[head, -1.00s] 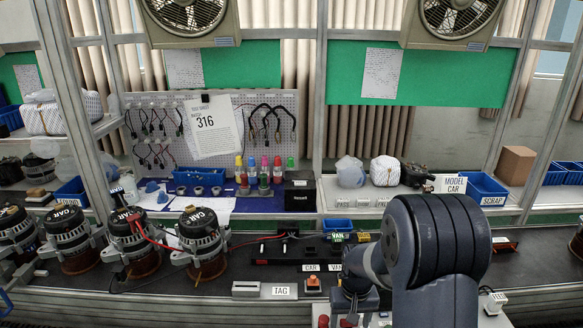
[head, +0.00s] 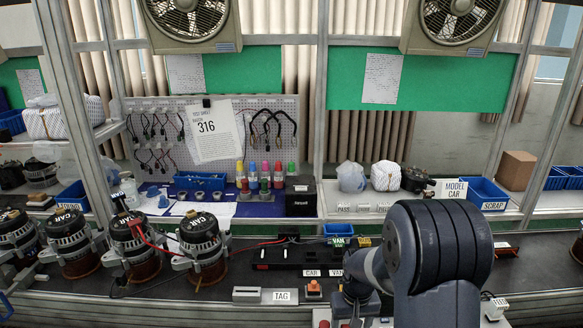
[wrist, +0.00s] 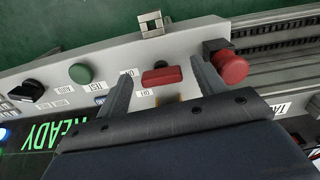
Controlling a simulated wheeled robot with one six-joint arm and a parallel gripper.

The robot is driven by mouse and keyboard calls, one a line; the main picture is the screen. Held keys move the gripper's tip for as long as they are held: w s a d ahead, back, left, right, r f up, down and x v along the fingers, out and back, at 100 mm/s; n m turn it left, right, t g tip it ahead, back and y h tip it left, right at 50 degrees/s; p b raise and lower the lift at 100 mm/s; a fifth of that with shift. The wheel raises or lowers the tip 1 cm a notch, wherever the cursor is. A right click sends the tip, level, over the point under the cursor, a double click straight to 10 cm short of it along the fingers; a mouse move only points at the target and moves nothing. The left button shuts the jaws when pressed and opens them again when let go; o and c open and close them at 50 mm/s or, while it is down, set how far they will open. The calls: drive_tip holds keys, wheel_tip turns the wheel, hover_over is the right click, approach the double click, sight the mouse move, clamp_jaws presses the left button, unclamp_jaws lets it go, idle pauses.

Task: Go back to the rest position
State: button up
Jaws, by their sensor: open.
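In the wrist view my gripper (wrist: 160,90) is open, its two fingers apart and nothing held between them. It hangs over a grey control panel (wrist: 110,62). A red rectangular switch (wrist: 161,76) shows between the fingers; I cannot tell whether they touch it. A red mushroom button (wrist: 231,67) is just right of the right finger, and a green button (wrist: 81,73) is to the left. In the head view my arm (head: 436,250) is at the lower right and hides the gripper.
Several alternators (head: 200,245) stand along the bench at the left. A black fixture (head: 300,255) with CAR and VAN labels lies mid-bench. A blue SCRAP bin (head: 484,191) is on the shelf behind my arm. A green READY display (wrist: 55,134) shows in the wrist view.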

drive_tip(key=shift+r+m, duration=0.2)
drive_tip(key=shift+m, duration=0.2)
wheel_tip(320, 180, up, 10)
wheel_tip(320, 180, down, 11)
drive_tip(key=shift+r, duration=0.1)
drive_tip(key=shift+r+n, duration=0.2)
drive_tip(key=shift+n, duration=0.2)
drive_tip(key=n+p, duration=0.1)
drive_tip(key=n, duration=0.2)
drive_tip(key=shift+d, duration=0.1)
drive_tip(key=shift+r+n, duration=0.25)
drive_tip(key=shift+n, duration=0.05)
wheel_tip(320, 180, up, 10)
drive_tip(key=a+m+h+b, duration=0.1)
drive_tip(key=m+b, duration=0.4)
drive_tip(key=m, duration=0.1)
drive_tip(key=a+m+t+h+b, duration=0.1)
drive_tip(key=a+m+b, duration=0.1)
drive_tip(key=m+b, duration=0.3)
drive_tip(key=s+a+m+h+b, duration=0.1)
drive_tip(key=m+h+b, duration=0.1)
drive_tip(key=m+b, duration=0.4)
drive_tip(key=shift+a+f+m+t, duration=0.3)
drive_tip(key=shift+f+m, duration=0.05)
drive_tip(key=shift+m, duration=0.05)
